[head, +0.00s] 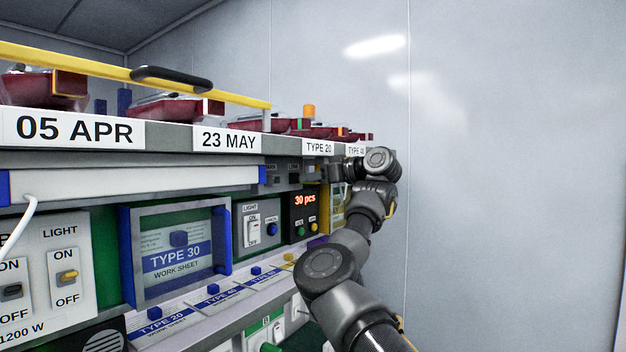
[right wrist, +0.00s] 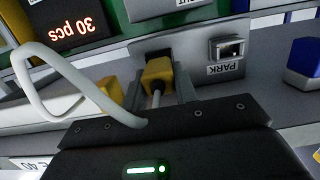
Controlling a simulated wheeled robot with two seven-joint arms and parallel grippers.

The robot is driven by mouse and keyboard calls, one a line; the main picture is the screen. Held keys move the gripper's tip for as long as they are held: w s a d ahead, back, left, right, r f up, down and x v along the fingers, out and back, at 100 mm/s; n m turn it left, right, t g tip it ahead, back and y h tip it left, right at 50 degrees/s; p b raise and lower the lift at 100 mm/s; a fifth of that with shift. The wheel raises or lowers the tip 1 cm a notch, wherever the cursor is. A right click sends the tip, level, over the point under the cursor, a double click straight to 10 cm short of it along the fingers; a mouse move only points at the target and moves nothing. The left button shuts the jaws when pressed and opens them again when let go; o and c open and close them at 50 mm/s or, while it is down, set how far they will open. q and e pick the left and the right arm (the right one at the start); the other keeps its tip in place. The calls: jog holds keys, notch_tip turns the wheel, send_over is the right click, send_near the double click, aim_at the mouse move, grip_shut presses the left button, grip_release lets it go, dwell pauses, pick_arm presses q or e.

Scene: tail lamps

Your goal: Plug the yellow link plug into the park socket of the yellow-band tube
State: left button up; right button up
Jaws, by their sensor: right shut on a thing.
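The yellow link plug (right wrist: 157,74) shows in the right wrist view between the fingers of my right gripper (right wrist: 160,84), which is shut on it. A pale cord runs back from the plug. Its front end is at a dark opening in a grey panel; I cannot tell how deep it sits. The park socket (right wrist: 228,48), labelled PARK, is empty and lies to the right of the plug. In the head view my right gripper (head: 347,168) is at the far end of the shelf, and the plug is hidden. My left gripper is not in view.
A thick white cable (right wrist: 75,85) loops left of the plug in the right wrist view. A blue block (right wrist: 303,58) stands right of the socket. In the head view, red lamps (head: 175,108) line the shelf top, and the wall side at right is clear.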

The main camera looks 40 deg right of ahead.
jog(key=b+v, duration=0.2)
jog(key=v, duration=0.1)
jog(key=shift+f+b, duration=0.25)
jog(key=shift+b, duration=0.15)
dwell(0.4)
jog(key=shift+b+v, duration=0.8)
jog(key=shift+b, duration=0.15)
jog(key=shift+f, duration=0.1)
